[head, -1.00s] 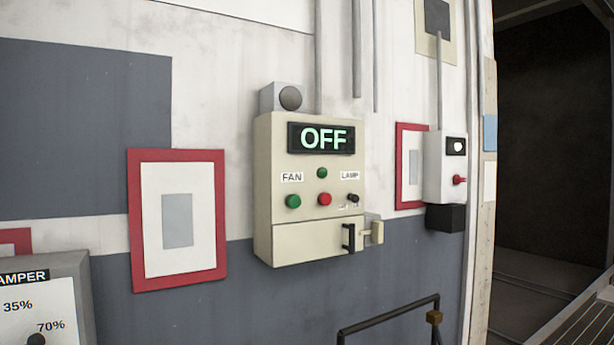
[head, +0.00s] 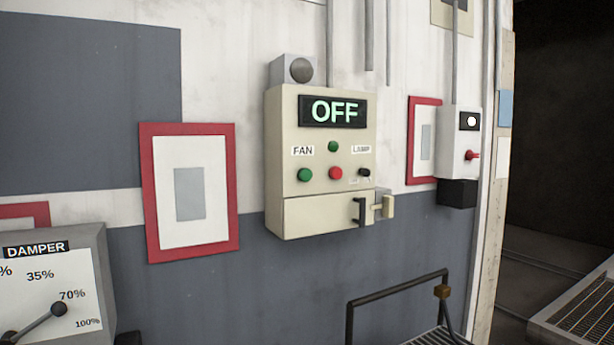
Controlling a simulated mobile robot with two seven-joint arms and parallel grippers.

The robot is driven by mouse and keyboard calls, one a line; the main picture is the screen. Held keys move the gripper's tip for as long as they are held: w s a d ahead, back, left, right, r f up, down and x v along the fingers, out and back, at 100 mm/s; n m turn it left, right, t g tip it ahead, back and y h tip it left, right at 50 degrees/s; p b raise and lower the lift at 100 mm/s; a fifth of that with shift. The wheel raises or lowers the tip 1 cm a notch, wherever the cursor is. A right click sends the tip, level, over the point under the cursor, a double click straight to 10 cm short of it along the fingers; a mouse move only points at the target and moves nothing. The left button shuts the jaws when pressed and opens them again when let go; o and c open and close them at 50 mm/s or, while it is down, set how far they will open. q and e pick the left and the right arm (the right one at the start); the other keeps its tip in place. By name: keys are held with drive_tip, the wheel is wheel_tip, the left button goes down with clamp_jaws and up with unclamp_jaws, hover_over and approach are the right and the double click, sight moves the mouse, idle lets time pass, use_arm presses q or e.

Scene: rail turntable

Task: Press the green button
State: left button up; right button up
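A cream control box (head: 320,215) hangs on the wall near the middle of the head view. Its display (head: 333,111) reads OFF in light green letters. A larger green button (head: 304,175) sits under the FAN label. A smaller green button or light (head: 333,146) sits above and to its right. A red button (head: 335,173) is beside the larger green one, and a small black switch (head: 364,172) is under the LAMP label. Neither of my grippers is in view, and nothing touches the box.
A grey damper box (head: 88,270) with a lever is at lower left. A red-framed panel (head: 190,195) hangs left of the control box. A switch box with a red lever (head: 461,140) is to the right. A dark railing (head: 398,284) stands below, and a dark opening lies far right.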

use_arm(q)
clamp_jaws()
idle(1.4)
